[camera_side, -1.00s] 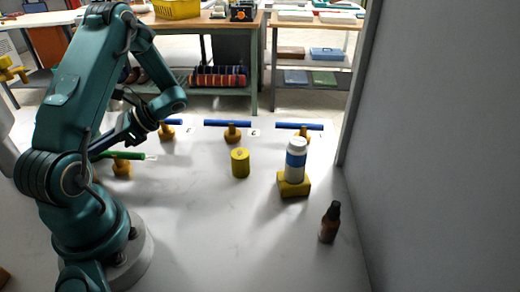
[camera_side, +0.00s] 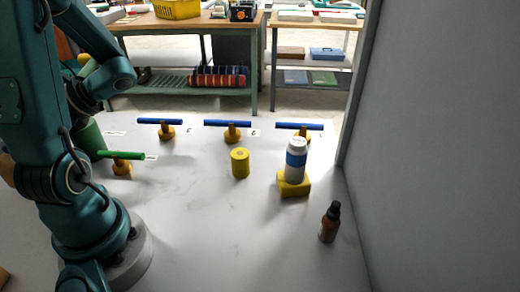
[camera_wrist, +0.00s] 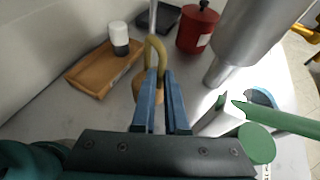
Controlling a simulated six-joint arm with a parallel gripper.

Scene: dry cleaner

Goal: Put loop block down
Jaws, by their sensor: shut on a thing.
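In the wrist view my gripper (camera_wrist: 161,88) has its blue fingers closed around a tan-yellow loop block (camera_wrist: 154,48). Its rounded loop rises above the fingertips, and its wider base shows partly to the left of the fingers. The fingers hide much of the block. I cannot tell whether its underside touches the pale surface below. In the side view my gripper and the loop block cannot be made out, as my arm covers that area at the left.
A wooden tray (camera_wrist: 88,76) holding a black-and-white jar (camera_wrist: 119,38) lies left of the block. A red canister (camera_wrist: 198,28) stands behind, right. A metal cylinder (camera_wrist: 262,30) and green bar (camera_wrist: 285,120) crowd the right.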

